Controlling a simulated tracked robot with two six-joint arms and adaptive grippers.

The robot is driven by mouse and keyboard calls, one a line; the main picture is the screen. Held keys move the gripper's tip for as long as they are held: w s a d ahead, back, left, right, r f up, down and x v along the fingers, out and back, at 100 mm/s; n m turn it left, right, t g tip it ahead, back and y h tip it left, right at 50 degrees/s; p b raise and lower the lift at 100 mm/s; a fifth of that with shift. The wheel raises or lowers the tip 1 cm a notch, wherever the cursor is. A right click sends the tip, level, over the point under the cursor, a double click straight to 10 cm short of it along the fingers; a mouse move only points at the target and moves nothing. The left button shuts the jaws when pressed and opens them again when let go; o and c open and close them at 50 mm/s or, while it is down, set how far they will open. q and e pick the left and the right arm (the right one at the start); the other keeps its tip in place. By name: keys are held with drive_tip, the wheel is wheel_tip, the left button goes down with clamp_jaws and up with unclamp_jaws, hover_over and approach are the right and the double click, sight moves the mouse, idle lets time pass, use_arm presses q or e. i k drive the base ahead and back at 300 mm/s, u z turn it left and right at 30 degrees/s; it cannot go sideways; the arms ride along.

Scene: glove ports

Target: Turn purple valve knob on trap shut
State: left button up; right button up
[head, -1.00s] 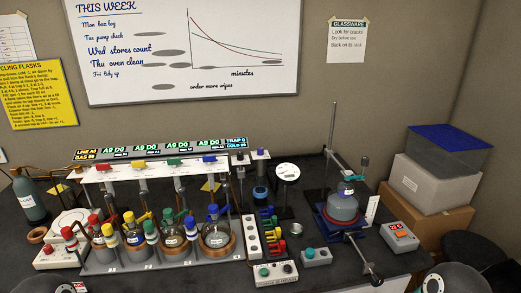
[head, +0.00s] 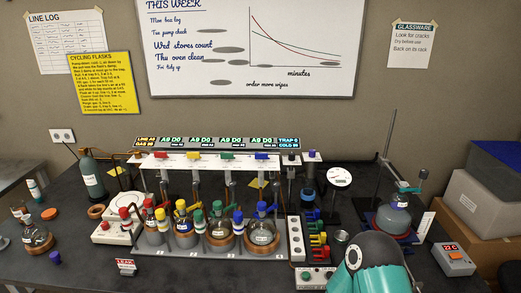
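A small post with a blue-purple knob (head: 312,154) stands behind the right end of the white valve panel, near the display that reads TRAP (head: 289,142). It looks like the trap's valve knob, but it is too small to tell which way it is turned. A dark and teal part of my arm (head: 375,268) rises at the bottom right, well in front of the knob and apart from it. Its fingers do not show. My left gripper is out of view.
The white panel (head: 215,162) has coloured knobs, with several flasks in the rack below. A gauge (head: 339,178) stands right of the knob. A stirrer flask (head: 398,210) and red-display box (head: 453,259) are farther right. A loose purple cap (head: 55,257) lies on the left bench.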

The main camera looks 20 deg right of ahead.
sight(312, 152)
drive_tip(key=u, duration=0.5)
drive_tip(key=k, duration=1.5)
drive_tip(key=z, duration=0.9)
drive_tip(key=i, duration=1)
drive_tip(key=u, duration=0.1)
